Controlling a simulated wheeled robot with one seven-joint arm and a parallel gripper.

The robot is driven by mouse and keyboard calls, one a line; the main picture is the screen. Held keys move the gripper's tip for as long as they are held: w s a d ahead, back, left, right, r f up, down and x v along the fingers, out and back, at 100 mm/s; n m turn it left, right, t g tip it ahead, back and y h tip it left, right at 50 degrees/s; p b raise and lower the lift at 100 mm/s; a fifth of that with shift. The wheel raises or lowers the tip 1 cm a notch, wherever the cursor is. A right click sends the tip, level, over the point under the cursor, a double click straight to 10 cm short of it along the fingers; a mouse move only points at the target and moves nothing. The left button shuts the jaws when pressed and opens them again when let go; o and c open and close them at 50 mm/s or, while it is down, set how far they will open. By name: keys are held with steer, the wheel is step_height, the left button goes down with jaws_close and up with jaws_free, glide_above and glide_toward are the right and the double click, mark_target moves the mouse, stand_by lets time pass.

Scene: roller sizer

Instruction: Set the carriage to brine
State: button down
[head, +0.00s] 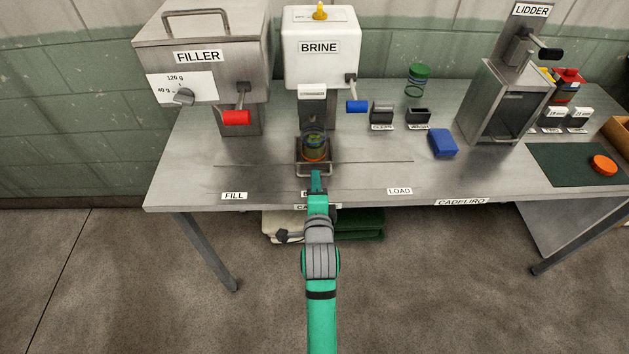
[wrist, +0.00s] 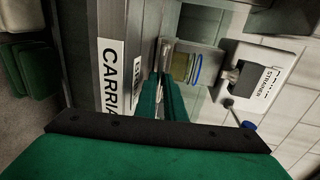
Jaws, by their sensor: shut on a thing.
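The carriage (head: 301,168) is a small metal tray on the bench rail, standing in front of the white BRINE machine (head: 318,66). A glass jar (head: 315,145) with greenish contents and an orange ring near its base stands upright on it, under the spout. My gripper (head: 316,182) is at the carriage's front edge and is shut on its handle. In the wrist view, my green fingers (wrist: 165,92) meet the metal handle (wrist: 163,52), with the jar (wrist: 182,67) just beyond. My gripper partly covers the front-edge label between FILL (head: 234,196) and LOAD (head: 399,191).
The FILLER (head: 203,85) with its red lever (head: 235,117) is at left. The brine machine's blue lever (head: 357,106) sticks out beside the jar. At right are a blue sponge-like block (head: 442,143), a green-lidded jar (head: 416,82) and the LIDDER (head: 497,100). The bench along the rail looks clear.

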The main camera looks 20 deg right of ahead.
steer(key=shift+w+a, duration=0.1)
steer(key=shift+a, duration=0.1)
steer(key=c, duration=2.1)
jaws_free()
steer(key=v, duration=1)
steer(key=shift+s+a, duration=0.1)
steer(key=shift+s, duration=0.3)
